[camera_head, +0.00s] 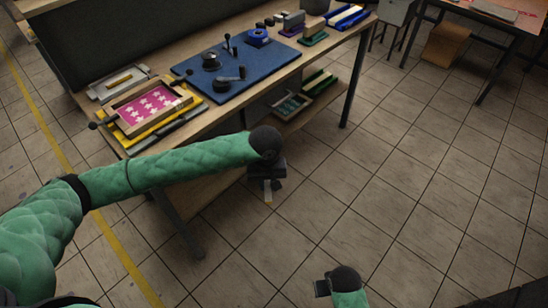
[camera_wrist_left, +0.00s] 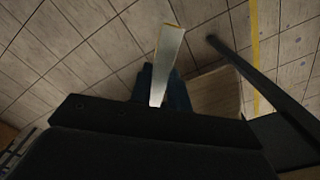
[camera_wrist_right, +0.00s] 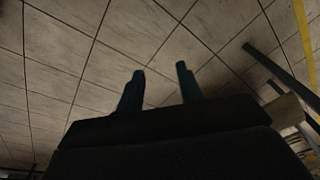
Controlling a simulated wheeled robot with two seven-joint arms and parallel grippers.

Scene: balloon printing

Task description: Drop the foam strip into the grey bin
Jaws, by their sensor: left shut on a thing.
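My left gripper (camera_head: 268,182) hangs beside the workbench's front edge, over the floor. In the left wrist view, its fingers (camera_wrist_left: 160,80) are shut on a pale, thin foam strip (camera_wrist_left: 170,55), which sticks out beyond the fingertips. In the head view only a small light end of the strip (camera_head: 268,196) shows below the gripper. My right gripper (camera_head: 323,287) is low at the bottom of the head view. In the right wrist view its fingers (camera_wrist_right: 160,76) are apart with nothing between them. I cannot make out a grey bin for certain in any view.
The workbench (camera_head: 205,118) carries a framed pink print (camera_head: 152,103), a blue mat (camera_head: 262,70) with dark tools, and a dark grey round container (camera_head: 315,5) cut by the top edge. A brown box (camera_head: 446,45) stands under another table. The tiled floor at right is clear.

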